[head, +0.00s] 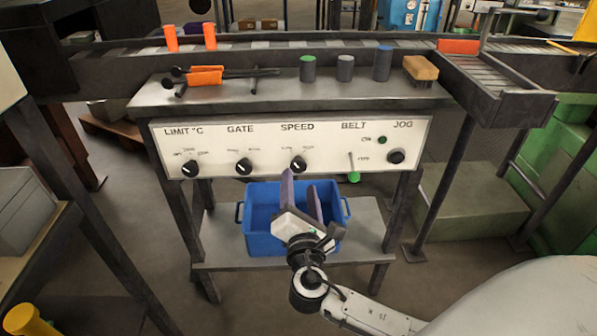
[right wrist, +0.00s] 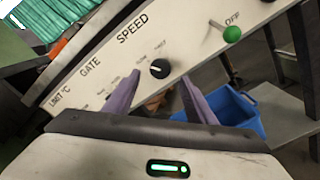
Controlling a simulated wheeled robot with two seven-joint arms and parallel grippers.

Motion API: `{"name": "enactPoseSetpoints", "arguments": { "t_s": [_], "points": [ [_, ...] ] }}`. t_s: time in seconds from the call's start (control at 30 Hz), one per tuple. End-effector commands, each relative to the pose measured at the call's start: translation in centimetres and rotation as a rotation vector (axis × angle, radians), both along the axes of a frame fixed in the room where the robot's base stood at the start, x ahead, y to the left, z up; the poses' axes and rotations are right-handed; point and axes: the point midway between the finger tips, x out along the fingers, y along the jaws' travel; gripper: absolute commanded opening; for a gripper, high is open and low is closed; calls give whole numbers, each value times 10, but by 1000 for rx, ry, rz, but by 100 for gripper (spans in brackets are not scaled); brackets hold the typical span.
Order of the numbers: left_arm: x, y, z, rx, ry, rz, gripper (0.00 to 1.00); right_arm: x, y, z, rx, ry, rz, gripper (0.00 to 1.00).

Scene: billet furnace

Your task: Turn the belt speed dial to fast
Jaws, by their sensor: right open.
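The black SPEED dial (head: 298,164) sits on the front of the white control panel (head: 330,163), under the SPEED label and two small position labels. The right wrist view shows the dial (right wrist: 159,68) beyond and between my fingertips. It has a small pale mark, but I cannot tell exactly which way it points. My right gripper (head: 301,188) is open and empty, below and in front of the dial. Its two purple fingers (right wrist: 161,82) look apart from the dial. My left gripper is not in view.
LIMIT (head: 190,169) and GATE (head: 244,166) dials lie to the left. The green-tipped BELT lever (head: 353,176) and black JOG button (head: 396,157) lie to the right. A blue bin (head: 262,198) stands on the lower shelf behind my gripper. Tongs (head: 220,75) and cylinders rest above.

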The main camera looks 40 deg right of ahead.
Motion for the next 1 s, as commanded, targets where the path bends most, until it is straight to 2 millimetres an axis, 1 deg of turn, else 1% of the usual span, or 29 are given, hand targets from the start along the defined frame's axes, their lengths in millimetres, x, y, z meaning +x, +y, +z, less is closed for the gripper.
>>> {"name": "enactPoseSetpoints", "arguments": {
  "t_s": [0.03,0.1,0.3,0.47,0.7,0.77,0.8,0.93,0.97,1.0],
  "points": [
    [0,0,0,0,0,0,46,9,-6,1,-1,-2,-1,50],
    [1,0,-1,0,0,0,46,20,-12,1,-2,-2,0,50],
    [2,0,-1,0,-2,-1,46,43,-26,0,1,0,1,50],
    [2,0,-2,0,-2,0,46,49,-30,-1,3,1,1,50],
    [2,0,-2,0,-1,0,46,50,-31,-1,4,1,1,50],
    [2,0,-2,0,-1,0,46,50,-30,-1,4,1,1,42],
    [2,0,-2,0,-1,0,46,50,-30,-1,4,1,1,35],
    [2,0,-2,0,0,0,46,50,-30,-1,4,1,1,13],
    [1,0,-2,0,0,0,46,50,-30,-1,4,1,1,9],
    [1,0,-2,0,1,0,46,50,-30,-1,4,1,1,9]
  ]
}}
